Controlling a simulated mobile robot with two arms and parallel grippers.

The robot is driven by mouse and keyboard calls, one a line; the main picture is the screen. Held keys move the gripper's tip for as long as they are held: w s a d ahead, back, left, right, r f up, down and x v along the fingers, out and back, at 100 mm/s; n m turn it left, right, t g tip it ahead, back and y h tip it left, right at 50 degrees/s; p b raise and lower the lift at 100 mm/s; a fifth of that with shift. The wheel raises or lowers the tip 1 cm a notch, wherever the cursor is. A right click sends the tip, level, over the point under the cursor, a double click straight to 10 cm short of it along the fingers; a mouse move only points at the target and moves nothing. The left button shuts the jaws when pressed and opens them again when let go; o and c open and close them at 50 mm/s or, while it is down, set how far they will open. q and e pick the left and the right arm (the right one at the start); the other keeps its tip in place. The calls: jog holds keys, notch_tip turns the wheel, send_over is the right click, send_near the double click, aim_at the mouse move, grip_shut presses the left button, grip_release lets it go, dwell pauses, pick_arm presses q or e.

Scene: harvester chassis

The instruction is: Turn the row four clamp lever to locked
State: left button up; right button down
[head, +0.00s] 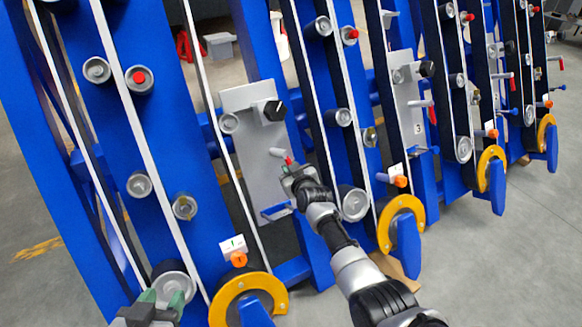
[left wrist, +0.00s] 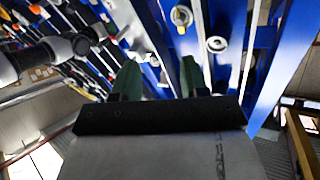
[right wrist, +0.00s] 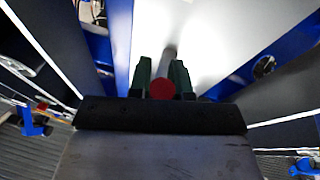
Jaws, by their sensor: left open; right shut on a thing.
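A grey clamp lever with a red end (head: 279,153) sticks out from a light grey panel (head: 258,185) on the nearest blue row; I cannot read a row number on this panel. My right gripper (head: 288,168) is at this lever. In the right wrist view, its green fingers (right wrist: 162,82) are shut on the lever, with the red end (right wrist: 163,89) facing the camera between them. My left gripper (head: 163,298) is open and empty at the bottom of the head view, near a grey roller. Its spread green fingers (left wrist: 160,80) also show in the left wrist view.
A black knob (head: 274,110) sits above the lever and a blue handle (head: 277,211) below it. A panel marked 3 (head: 417,128) has its own red-tipped lever farther right. Rollers, belts and yellow-rimmed wheels (head: 228,301) crowd the rows. Grey floor is clear at right.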

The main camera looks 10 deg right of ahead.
pick_arm(q)
jog(key=s+a+f+g+y+p, duration=0.1)
jog(key=s+a+f+g, duration=0.1)
jog(key=s+f+g, duration=0.1)
jog(key=shift+s+a+f+g, duration=0.25)
jog(key=shift+s+f+g, duration=0.15)
jog(key=shift+s+g, duration=0.4)
pick_arm(e)
jog(key=shift+s+a+f+m+h, duration=0.15)
jog(key=shift+a+m+h, duration=0.2)
jog(key=shift+m, duration=0.65)
jog(key=c, duration=1.1)
grip_release()
jog(key=shift+o, duration=0.2)
